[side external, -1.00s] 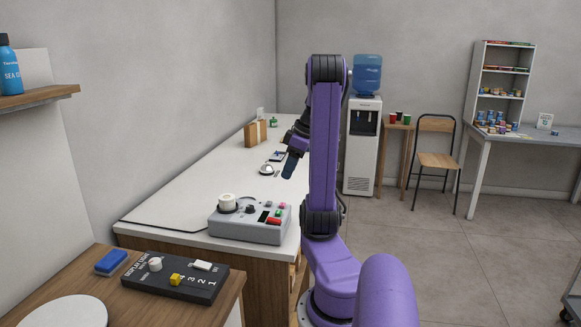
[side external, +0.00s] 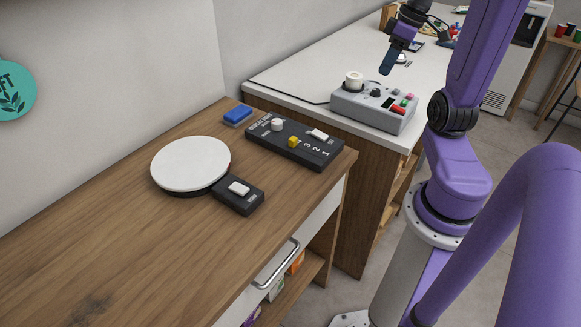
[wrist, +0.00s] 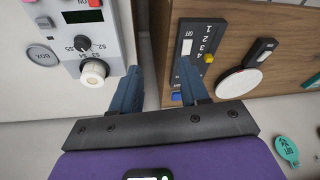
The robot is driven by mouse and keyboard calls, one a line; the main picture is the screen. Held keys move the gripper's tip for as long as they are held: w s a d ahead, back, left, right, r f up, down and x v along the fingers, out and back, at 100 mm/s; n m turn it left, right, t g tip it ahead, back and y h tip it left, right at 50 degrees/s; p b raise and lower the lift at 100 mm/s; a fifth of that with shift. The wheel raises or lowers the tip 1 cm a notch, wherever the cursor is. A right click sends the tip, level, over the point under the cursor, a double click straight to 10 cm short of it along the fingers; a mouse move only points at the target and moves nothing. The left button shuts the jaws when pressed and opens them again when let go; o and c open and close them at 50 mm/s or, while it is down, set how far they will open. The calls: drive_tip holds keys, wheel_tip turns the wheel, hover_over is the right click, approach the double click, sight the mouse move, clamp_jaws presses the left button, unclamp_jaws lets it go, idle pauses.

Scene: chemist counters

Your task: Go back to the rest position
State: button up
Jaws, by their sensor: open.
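My gripper (side external: 387,62) is open and empty, held in the air above the white counter (side external: 300,78), behind the grey control box (side external: 372,108) in the side view. In the wrist view my two blue fingers (wrist: 160,88) are spread apart with nothing between them. The grey control box with its white knob also shows at the upper left of the wrist view (wrist: 65,30). The black switch panel (side external: 295,143) lies on the wooden counter and shows at the upper right in the wrist view (wrist: 200,50).
A white round plate (side external: 190,163) with a black switch box (side external: 238,194) sits on the wooden counter (side external: 120,235). A blue sponge-like block (side external: 238,115) lies near the wall. A water dispenser (side external: 515,65) stands at the back right. The front of the wooden counter is clear.

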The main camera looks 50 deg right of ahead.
drive_tip(key=w+a+f+n+g, duration=0.1)
drive_tip(key=a+n, duration=0.2)
drive_tip(key=a, duration=0.7)
drive_tip(key=w+a+f+n+g, duration=0.1)
drive_tip(key=a+n+g, duration=0.1)
drive_tip(key=a, duration=0.8)
drive_tip(key=s+a+f+n, duration=0.1)
drive_tip(key=s+a+n, duration=0.1)
drive_tip(key=s+a, duration=0.3)
drive_tip(key=s+a+f+n+h, duration=0.1)
drive_tip(key=s+a+n, duration=0.2)
drive_tip(key=s+a, duration=0.3)
drive_tip(key=shift+s+a+f, duration=0.2)
drive_tip(key=shift+a+f, duration=0.05)
drive_tip(key=shift+a, duration=0.15)
